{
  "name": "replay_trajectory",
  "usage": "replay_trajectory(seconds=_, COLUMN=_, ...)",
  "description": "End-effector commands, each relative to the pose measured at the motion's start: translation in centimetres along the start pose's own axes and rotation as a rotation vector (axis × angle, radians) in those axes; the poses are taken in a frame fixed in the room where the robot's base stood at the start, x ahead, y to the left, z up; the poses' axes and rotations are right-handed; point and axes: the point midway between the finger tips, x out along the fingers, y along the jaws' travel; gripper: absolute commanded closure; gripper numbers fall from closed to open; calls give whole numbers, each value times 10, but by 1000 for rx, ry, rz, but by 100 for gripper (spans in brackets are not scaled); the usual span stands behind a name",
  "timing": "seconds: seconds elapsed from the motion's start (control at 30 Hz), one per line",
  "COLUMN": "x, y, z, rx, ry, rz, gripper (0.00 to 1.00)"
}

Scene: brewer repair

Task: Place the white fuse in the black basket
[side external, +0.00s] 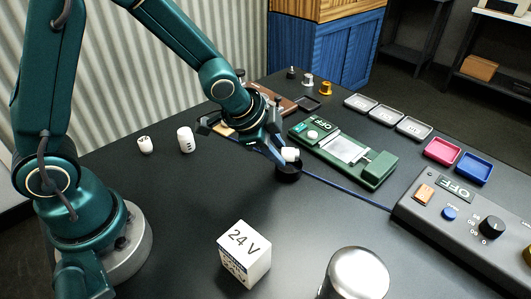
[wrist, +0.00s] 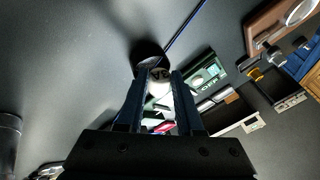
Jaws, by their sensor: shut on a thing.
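The white fuse (side external: 290,154) is a small white cylinder between the fingertips of my gripper (side external: 283,153). The black basket (side external: 289,174) is a small round dark cup on the table, directly below the fuse. The fuse is at or just above its rim; I cannot tell whether it touches. In the wrist view the fuse (wrist: 160,74), with dark marking, sits between the tips of my gripper (wrist: 157,82), which is shut on it. The basket (wrist: 146,53) shows just beyond the fuse, its inside mostly hidden.
A green device (side external: 375,172) lies right of the basket, and a blue cable (side external: 340,190) runs close by. A 24 V box (side external: 244,253), a silver canister (side external: 358,273) and a control panel (side external: 465,225) stand in front.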

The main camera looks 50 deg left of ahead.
Motion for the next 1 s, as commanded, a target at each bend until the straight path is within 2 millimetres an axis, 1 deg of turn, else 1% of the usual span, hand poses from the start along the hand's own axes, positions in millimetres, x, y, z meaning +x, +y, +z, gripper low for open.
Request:
replay_trajectory(seconds=0.13, x=4, y=2, z=1, rx=1, ry=2, rz=2, gripper=100)
replay_trajectory(seconds=0.4, x=4, y=2, z=1, rx=1, ry=3, rz=1, gripper=100)
replay_trajectory(seconds=0.43, x=4, y=2, z=1, rx=1, ry=2, rz=2, gripper=53)
replay_trajectory(seconds=0.5, x=4, y=2, z=1, rx=1, ry=2, rz=2, gripper=30)
replay_trajectory(seconds=1.0, x=4, y=2, z=1, rx=1, ry=2, rz=1, gripper=30)
